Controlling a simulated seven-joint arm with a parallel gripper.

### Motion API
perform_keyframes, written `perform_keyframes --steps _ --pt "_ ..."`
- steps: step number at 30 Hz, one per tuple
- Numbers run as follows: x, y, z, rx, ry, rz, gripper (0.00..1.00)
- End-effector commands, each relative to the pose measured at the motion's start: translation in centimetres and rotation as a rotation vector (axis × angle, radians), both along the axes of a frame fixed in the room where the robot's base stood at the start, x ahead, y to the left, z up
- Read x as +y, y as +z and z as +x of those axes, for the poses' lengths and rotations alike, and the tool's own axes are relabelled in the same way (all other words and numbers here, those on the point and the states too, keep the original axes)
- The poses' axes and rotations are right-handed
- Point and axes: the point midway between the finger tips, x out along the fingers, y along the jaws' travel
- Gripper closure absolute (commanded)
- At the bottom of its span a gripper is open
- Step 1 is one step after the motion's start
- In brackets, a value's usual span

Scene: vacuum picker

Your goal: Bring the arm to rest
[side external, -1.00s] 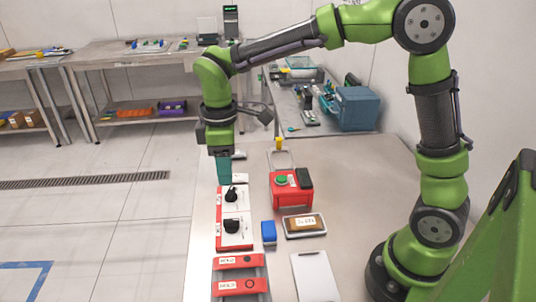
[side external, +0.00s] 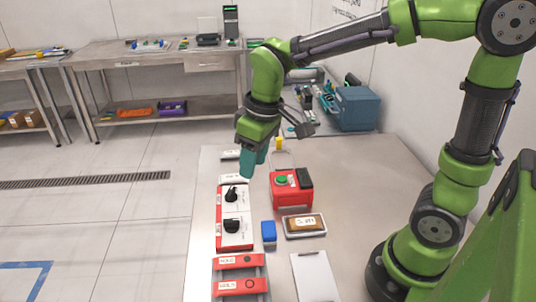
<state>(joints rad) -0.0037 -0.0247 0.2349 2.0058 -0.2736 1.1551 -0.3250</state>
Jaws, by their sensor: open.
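My gripper (side external: 250,168) is at the end of my green arm, with teal fingers pointing down and slightly left. It hangs above the far part of the steel table (side external: 330,180), behind the red and white panel with black knobs (side external: 233,213) and left of the red box with a green button (side external: 291,188). It is open, and I see nothing held in it. The gap between the fingers is hard to make out from this side.
A blue block (side external: 268,232), a tray with a brown labelled item (side external: 305,225), two red labelled pieces (side external: 239,261) and a white clipboard (side external: 315,277) lie nearer the camera. A teal box (side external: 356,108) stands on a bench behind. The table's right part is clear.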

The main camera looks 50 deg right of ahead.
Motion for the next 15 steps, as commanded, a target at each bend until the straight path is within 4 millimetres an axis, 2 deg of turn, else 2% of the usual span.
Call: perform_keyframes --steps 3,9,15 --pt "-2.0 1.3 -3.0 -0.095 -0.197 0.068 0.57" --pt "-4.5 2.6 -7.5 -0.249 -0.470 0.227 0.57" --pt "-5.5 3.4 -10.0 -0.342 -0.551 0.319 0.57"
